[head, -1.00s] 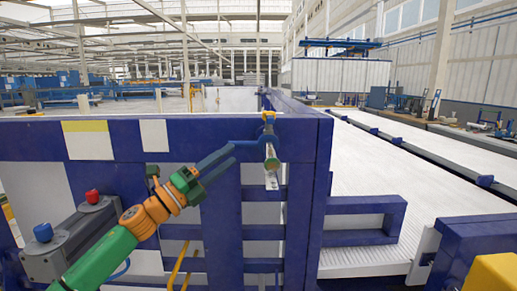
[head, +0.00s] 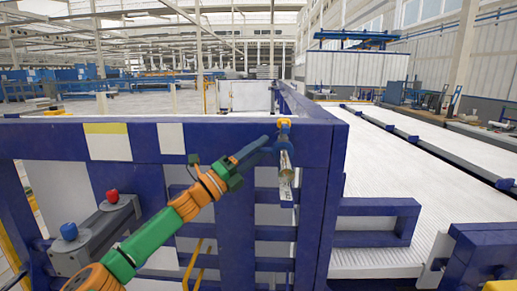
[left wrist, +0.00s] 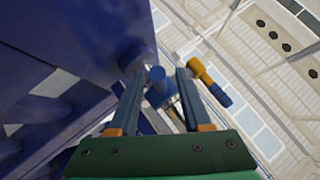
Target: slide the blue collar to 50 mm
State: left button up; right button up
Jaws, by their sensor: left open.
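The blue collar (head: 282,141) sits on a short rod under an orange-yellow piece (head: 284,123) at the top beam of the blue frame. A pale graduated scale (head: 286,188) hangs below; its marks are too small to read. My left gripper (head: 269,147) reaches in from the left, its fingertips at the collar. In the left wrist view, a blue part (left wrist: 157,90), seemingly the collar, shows between the open fingers (left wrist: 159,74). I cannot tell whether they touch it. My right gripper is not in view.
The blue frame (head: 235,235) stands close behind my left arm. A grey box (head: 95,232) with red and blue buttons is at the left. A yellow-and-blue piece (left wrist: 207,80) lies right of the fingers in the wrist view. A white ribbed conveyor (head: 410,190) runs along the right.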

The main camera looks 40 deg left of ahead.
pick_arm(q)
grip_shut()
dwell(1.3)
jog(key=shift+r, duration=0.1)
